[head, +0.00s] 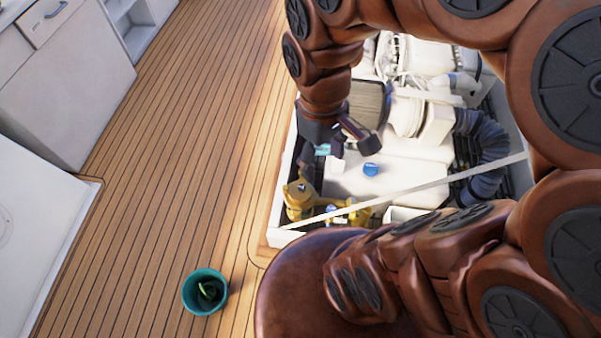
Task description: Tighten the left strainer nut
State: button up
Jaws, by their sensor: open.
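A brass strainer body (300,199) sits at the near left corner of the open engine hatch (276,237). Its nut is too small to make out clearly in the head view. More brass fittings (358,216) stand to its right, partly hidden behind a pale bar and my arm. My gripper (340,158) is over the left side of the hatch, beyond the brass strainer and apart from it. It is open, and I see nothing held between its fingers.
A white engine block with a blue cap (371,169) fills the hatch. A dark corrugated hose (487,150) curves at the right. A pale bar (430,187) crosses the opening. A teal bucket (204,292) stands on the wooden deck, which is otherwise clear at left.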

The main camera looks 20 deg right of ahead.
jog(key=w+d+f+n+b, duration=0.1)
jog(key=w+f+n+b, duration=0.4)
jog(key=w+f+b, duration=0.5)
jog(key=w+d+f+n+b, duration=0.2)
jog(key=w+f+n+b, duration=0.35)
jog(key=f, duration=0.75)
jog(key=w+d+f+n+b, duration=0.2)
jog(key=w+f+b, duration=0.2)
jog(key=f, duration=0.4)
jog(key=w+d+f+n+t+b, duration=0.1)
jog(key=w+d+f+b, duration=0.2)
jog(key=f, duration=0.6)
jog(key=w+d+f+n+b, duration=0.2)
jog(key=w+f+b, duration=0.5)
jog(key=f, duration=0.2)
jog(key=shift+w+d+f+n+t, duration=0.1)
jog(key=shift+d+n+t, duration=0.1)
jog(key=shift+n+t, duration=0.15)
jog(key=shift+w+d+f+b, duration=0.2)
jog(key=shift+f+b, duration=0.1)
jog(key=shift+f, duration=0.2)
jog(key=shift+f+b, duration=1.3)
jog(key=shift+f, duration=2.5)
jog(key=shift+c, duration=0.2)
jog(key=c, duration=1.1)
